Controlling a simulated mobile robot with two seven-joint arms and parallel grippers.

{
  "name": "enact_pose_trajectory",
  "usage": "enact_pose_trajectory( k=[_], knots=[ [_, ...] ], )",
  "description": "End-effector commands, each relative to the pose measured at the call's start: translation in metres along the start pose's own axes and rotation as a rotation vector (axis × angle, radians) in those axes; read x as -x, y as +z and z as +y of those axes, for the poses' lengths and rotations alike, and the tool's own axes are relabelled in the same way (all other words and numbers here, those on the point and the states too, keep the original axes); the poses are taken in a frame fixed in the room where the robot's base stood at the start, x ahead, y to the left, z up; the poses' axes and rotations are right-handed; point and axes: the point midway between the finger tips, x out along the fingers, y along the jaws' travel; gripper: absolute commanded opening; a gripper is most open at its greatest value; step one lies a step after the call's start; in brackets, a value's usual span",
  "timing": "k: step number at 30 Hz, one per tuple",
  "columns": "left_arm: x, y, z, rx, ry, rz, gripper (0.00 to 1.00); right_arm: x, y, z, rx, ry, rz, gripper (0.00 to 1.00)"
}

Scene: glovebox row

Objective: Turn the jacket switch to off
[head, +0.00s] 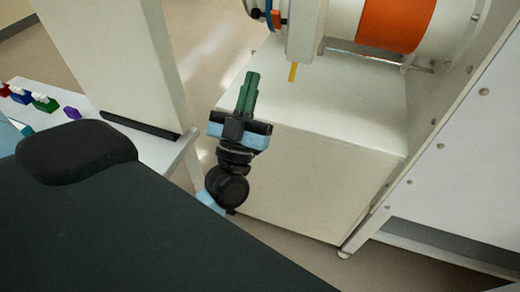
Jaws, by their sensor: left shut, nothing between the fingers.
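My left gripper (249,78) is shut and empty, its green fingers together and pointing up in the picture. It is in front of the large white cabinet, to the left of and slightly below a small yellow lever (292,72). The lever hangs at the lower end of a pale upright block (305,30). An orange band (395,24) wraps a white cylinder behind the block. I cannot tell for certain whether the yellow lever is the jacket switch; no label is readable. The lever and gripper appear apart. My right gripper is not in view.
The white cabinet (330,180) fills the middle. A riveted white panel (465,150) stands at the right. A pale column (115,60) rises on the left beside a white table (80,98) with several small coloured pieces. Floor shows between column and cabinet.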

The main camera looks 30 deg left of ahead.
Motion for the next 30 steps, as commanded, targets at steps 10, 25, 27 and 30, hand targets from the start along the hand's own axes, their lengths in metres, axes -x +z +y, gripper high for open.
enact_pose_trajectory(
  k=[10,25,27,30],
  knots=[
    [0.039,0.034,0.017,0.013,0.118,-0.168,0.0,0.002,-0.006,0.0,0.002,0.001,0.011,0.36],
    [0.089,0.066,0.031,0.032,0.228,-0.366,0.0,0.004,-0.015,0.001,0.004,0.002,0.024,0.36],
    [0.091,0.067,0.032,0.033,0.231,-0.373,0.0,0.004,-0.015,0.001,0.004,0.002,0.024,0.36],
    [0.092,0.067,0.032,0.033,0.233,-0.376,0.0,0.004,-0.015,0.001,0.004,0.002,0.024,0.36]
  ],
)
